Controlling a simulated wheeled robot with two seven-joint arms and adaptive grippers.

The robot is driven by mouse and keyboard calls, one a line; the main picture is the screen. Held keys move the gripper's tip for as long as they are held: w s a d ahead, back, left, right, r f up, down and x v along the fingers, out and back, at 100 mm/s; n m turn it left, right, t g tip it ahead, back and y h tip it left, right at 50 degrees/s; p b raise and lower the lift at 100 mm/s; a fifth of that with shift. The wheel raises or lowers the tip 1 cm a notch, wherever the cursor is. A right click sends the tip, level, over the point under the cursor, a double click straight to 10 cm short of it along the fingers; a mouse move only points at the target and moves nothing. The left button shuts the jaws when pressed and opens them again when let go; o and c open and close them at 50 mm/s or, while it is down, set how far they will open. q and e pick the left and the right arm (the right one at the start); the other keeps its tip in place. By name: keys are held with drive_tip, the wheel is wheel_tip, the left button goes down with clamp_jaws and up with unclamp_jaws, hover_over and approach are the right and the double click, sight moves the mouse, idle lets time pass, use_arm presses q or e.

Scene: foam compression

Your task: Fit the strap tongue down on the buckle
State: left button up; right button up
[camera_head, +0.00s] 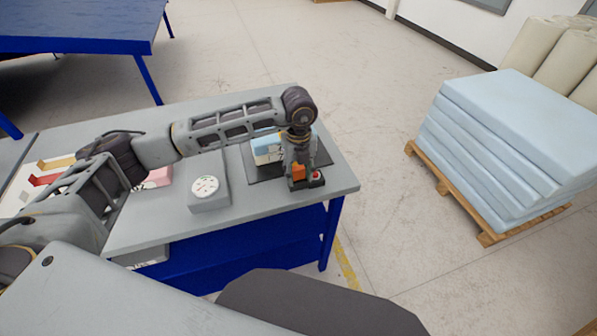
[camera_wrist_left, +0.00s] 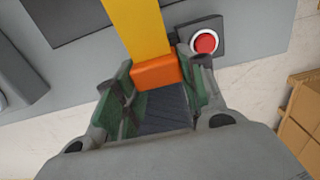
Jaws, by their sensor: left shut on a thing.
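My left gripper (camera_head: 299,182) points down near the right front corner of the grey table and is shut on the orange strap tongue (camera_head: 298,172). In the left wrist view the orange tongue (camera_wrist_left: 156,73) sits between the green-lined fingers (camera_wrist_left: 158,90), with the yellow strap (camera_wrist_left: 138,25) running from it toward the top edge. The dark buckle with a red button (camera_head: 317,176) is at the fingertips; it also shows in the left wrist view (camera_wrist_left: 217,24), right beside the tongue. My right gripper is not in view.
A light blue foam block (camera_head: 266,146) lies on a dark plate (camera_head: 265,172) behind the gripper. A grey box with a round dial (camera_head: 206,187) stands to its left. A pallet of blue foam sheets (camera_head: 495,145) stands on the floor at right.

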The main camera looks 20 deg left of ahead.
sight(299, 171)
use_arm(q)
drive_tip(key=shift+f, duration=0.15)
drive_tip(key=o, duration=1.1)
drive_tip(key=shift+r, duration=0.2)
drive_tip(key=shift+r+p, duration=0.7)
drive_tip(key=shift+r, duration=0.65)
drive_tip(key=shift+r+p, duration=1.6)
drive_tip(key=shift+r, duration=1.9)
